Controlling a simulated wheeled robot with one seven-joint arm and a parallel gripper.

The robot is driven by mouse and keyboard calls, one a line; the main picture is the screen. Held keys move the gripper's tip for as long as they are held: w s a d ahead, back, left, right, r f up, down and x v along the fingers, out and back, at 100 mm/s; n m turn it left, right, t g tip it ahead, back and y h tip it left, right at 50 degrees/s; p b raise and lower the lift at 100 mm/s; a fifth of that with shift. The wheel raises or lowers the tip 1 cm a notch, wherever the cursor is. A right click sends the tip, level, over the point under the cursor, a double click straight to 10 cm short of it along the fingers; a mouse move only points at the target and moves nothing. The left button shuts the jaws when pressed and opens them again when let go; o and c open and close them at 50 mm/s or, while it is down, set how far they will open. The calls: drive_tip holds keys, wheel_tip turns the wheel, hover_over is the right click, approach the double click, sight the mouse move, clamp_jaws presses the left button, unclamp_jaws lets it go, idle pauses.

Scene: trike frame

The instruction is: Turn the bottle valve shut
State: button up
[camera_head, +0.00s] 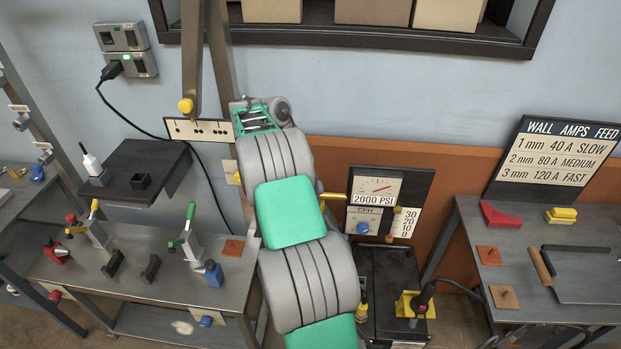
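My grey and green arm rises through the middle of the view and hides much of what stands behind it. Its far end is near the top, beside the wall; no gripper fingers show. A yellow bar (333,196) sticks out from behind the arm on its right, beside the gauge panel (376,189) that reads 2000 PSI. It may be part of the bottle valve, but I cannot tell. The gas bottle itself is not clearly visible. The panel also has a blue knob (362,228) and a CFH scale.
A metal bench (150,318) with clamps and small blocks stands at left, below a dark shelf (135,160). A black machine (385,272) stands under the gauge panel. At right, a table (465,218) holds a wall-amps-feed sign (560,158) and plates.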

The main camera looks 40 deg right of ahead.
idle(0.3)
drive_tip(key=o, duration=1.4)
drive_tip(key=shift+c, duration=0.2)
drive_tip(key=p+v, duration=0.4)
drive_tip(key=v, duration=0.3)
drive_tip(key=shift+r+p, duration=0.3)
drive_tip(key=shift+r, duration=0.05)
drive_tip(key=shift+w, duration=0.1)
